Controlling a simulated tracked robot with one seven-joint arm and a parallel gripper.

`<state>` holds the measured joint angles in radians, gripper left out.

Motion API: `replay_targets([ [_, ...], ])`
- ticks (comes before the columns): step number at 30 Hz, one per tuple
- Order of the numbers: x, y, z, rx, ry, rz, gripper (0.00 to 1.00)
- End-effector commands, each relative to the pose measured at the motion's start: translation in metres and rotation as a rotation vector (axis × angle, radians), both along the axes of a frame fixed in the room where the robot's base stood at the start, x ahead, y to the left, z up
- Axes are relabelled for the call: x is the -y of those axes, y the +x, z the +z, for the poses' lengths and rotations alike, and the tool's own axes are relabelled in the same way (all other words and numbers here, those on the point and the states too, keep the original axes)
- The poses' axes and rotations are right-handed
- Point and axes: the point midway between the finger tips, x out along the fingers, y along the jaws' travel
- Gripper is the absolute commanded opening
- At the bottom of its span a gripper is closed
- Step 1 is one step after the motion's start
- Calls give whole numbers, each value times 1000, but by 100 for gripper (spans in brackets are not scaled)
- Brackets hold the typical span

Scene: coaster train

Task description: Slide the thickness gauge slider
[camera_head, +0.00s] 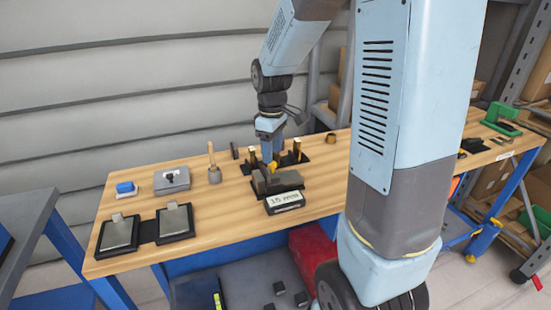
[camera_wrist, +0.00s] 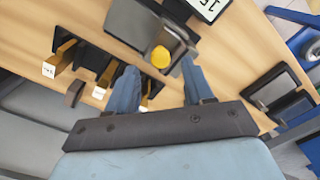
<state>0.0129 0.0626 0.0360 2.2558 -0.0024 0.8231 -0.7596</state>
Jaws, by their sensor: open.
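The thickness gauge (camera_head: 286,182) is a dark grey block on the wooden bench, with a white "15 mm" display (camera_head: 285,200) on its front. Part of the display also shows at the top of the wrist view (camera_wrist: 208,8). A yellow round knob (camera_wrist: 160,57) sits on the gauge's slider; in the head view the knob (camera_head: 273,167) is just below my gripper (camera_head: 268,148). In the wrist view my gripper (camera_wrist: 160,78) is open, with its two blue fingers apart and the knob between them in the picture. Whether a finger touches it I cannot tell.
Brass-coloured upright pieces on black bases (camera_wrist: 63,57) stand close behind the gauge.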

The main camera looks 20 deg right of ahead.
Motion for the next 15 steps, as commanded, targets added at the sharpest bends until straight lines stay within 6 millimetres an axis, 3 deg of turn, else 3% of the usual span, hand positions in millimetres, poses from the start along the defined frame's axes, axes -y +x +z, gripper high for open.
replay_targets([
  [6,0,0,-26,-1,0,0,52],
  [15,0,0,-33,1,0,0,52],
])
